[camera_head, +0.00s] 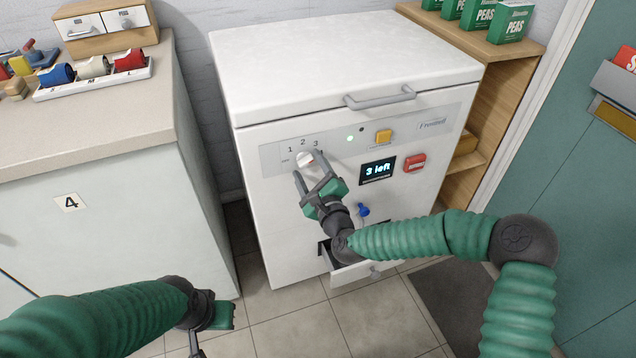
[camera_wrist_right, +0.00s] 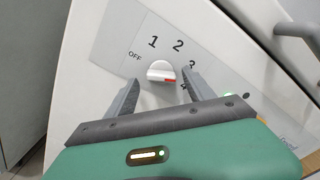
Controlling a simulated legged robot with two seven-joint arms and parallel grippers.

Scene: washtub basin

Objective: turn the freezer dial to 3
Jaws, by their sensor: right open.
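The freezer dial (camera_head: 305,158) is a white round knob with a red mark on the front panel of the white chest freezer (camera_head: 262,215). In the right wrist view the dial (camera_wrist_right: 159,70) has OFF, 1, 2, 3 and a partly covered 4 around it. Its red mark is at the lower right, toward the 4. My right gripper (camera_head: 311,166) is open, with one finger on each side of the dial; in the wrist view its fingertips (camera_wrist_right: 161,77) show gaps to the knob. My left gripper (camera_head: 203,330) is low at the bottom edge, away from the freezer, its fingers partly cut off.
A blue knob (camera_head: 363,210) is below. The lid handle (camera_head: 381,98) sticks out above. A counter (camera_head: 95,120) stands left.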

